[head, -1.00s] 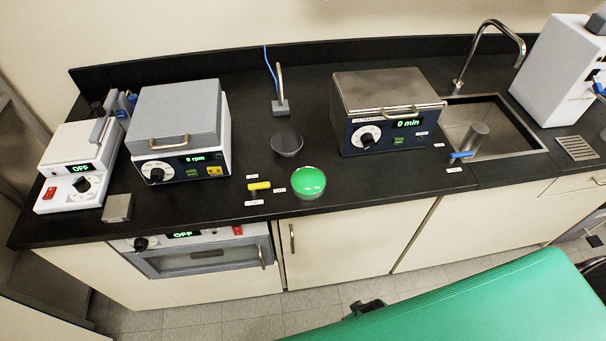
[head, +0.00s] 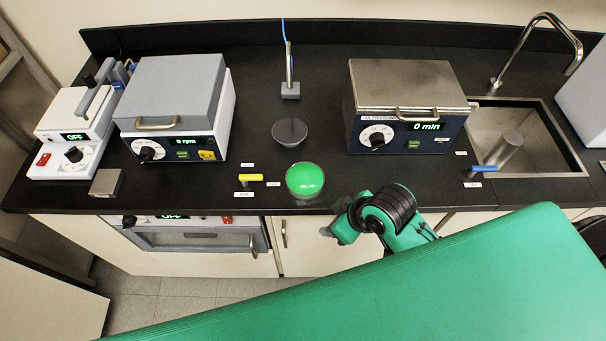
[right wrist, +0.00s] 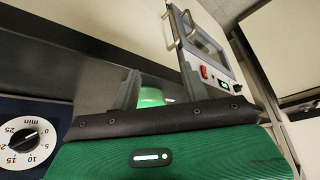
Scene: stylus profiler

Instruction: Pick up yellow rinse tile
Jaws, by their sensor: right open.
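The small yellow piece (head: 250,178), which I take for the rinse tile, is at the front of the black counter in the head view, left of a green dome (head: 305,179). It looks like a short bar on a small stem. My right gripper (head: 343,221) is at the counter's front edge, right of and below the dome, apart from the yellow piece. In the right wrist view its two fingers (right wrist: 160,88) stand apart with nothing held; the green dome (right wrist: 151,97) shows beyond them. The yellow piece does not show there. My left gripper is out of view.
A dark round dish (head: 289,133) stands behind the dome. A box reading 0 rpm (head: 180,100) is at left, a box reading 0 min (head: 408,105) at right. A similar blue piece (head: 484,169) lies before the sink (head: 550,160). Small white labels surround the yellow piece.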

